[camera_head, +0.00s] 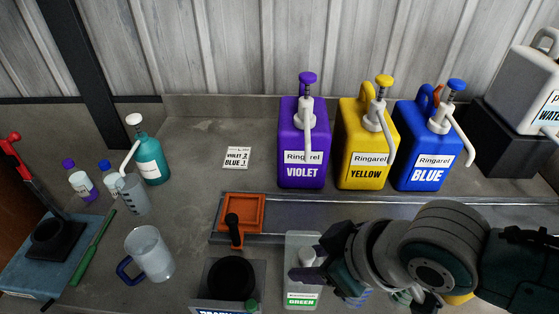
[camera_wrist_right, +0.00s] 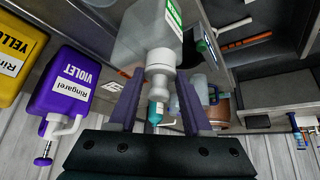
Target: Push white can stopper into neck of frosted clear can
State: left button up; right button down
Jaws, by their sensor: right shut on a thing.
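The frosted clear can (camera_head: 294,244) stands at the front middle of the bench with a green "GREEN" label; my right gripper covers part of it. It fills the upper middle of the right wrist view (camera_wrist_right: 140,38). The white stopper (camera_wrist_right: 160,62) is in line with the can's neck, between the purple fingers of my right gripper (camera_wrist_right: 159,80). My right gripper (camera_head: 308,274) is shut on the stopper at the top of the can. How deep the stopper sits in the neck cannot be told. My left gripper is out of view.
Violet (camera_head: 302,143), yellow (camera_head: 366,150) and blue (camera_head: 424,152) pump canisters stand behind. A black container (camera_head: 230,278) is close left of the can, with an orange tray (camera_head: 262,214) behind it. A clear jug (camera_head: 150,253) and a teal pump bottle (camera_head: 151,160) are farther left.

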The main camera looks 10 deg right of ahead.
grip_release()
dwell(0.5)
notch_tip(320, 180, up, 7)
jog(key=p, duration=0.7)
dwell(0.4)
